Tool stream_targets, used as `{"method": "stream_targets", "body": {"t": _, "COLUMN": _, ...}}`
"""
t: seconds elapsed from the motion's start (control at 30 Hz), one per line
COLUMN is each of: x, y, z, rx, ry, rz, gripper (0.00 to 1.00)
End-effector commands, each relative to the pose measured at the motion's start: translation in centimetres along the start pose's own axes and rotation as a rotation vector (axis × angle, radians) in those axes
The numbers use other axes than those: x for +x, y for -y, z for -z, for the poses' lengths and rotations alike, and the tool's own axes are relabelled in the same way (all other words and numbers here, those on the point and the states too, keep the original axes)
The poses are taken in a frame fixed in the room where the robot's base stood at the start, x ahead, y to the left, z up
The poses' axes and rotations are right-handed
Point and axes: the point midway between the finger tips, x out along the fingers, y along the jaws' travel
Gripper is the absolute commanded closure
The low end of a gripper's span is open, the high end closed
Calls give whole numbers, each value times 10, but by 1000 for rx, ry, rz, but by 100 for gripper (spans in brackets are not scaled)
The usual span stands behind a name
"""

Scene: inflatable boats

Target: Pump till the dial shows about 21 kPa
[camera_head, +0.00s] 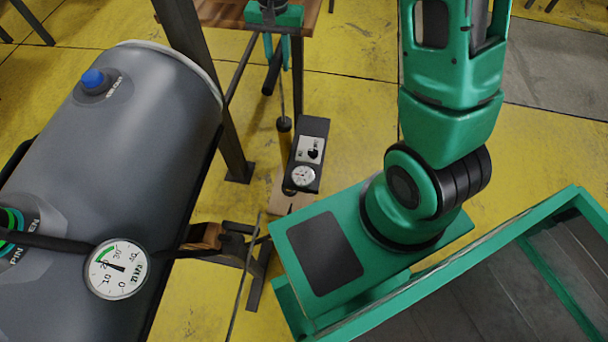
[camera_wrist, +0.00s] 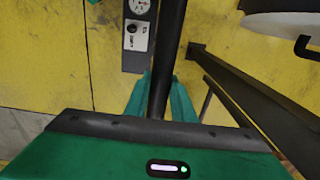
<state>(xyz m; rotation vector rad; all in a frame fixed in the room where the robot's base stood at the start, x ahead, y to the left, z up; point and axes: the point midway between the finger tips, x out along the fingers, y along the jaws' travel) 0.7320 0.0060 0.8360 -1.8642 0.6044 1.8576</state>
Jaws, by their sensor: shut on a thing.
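The round white dial (camera_head: 117,268) sits on a hose beside the grey boat tube (camera_head: 130,140) at the left of the head view. Its dark needle appears to point left, close to the 20 mark; the exact value is hard to read. My gripper (camera_head: 276,56) is at the top, shut on the black pump handle (camera_head: 271,78). The handle also shows as a black bar (camera_wrist: 167,60) between the green fingers in the wrist view. Below it stand the pump's thin rod and brass-coloured cylinder (camera_head: 285,150), beside a dark box (camera_head: 307,156) with a small gauge. The wrist view also shows this box (camera_wrist: 136,48).
A blue valve cap (camera_head: 93,79) is on the boat tube. A wooden tabletop (camera_head: 222,10) with dark metal legs stands behind the pump. A green-framed bin (camera_head: 575,200), part of my base or beside it, fills the lower right. Yellow floor is open around the pump.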

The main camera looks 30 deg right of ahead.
Motion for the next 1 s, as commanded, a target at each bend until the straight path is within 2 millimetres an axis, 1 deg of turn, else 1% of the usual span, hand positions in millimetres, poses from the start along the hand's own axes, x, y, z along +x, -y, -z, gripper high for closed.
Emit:
{"method": "stream_targets", "body": {"t": 0.03, "x": 9, "y": 1, "z": 3, "rx": 4, "ry": -4, "rz": 2, "gripper": 100}}
{"method": "stream_targets", "body": {"t": 0.1, "x": 19, "y": 0, "z": 3, "rx": 4, "ry": -3, "rz": 1, "gripper": 100}}
{"method": "stream_targets", "body": {"t": 1.0, "x": 143, "y": -1, "z": 2, "rx": 3, "ry": 0, "rz": -3, "gripper": 100}}
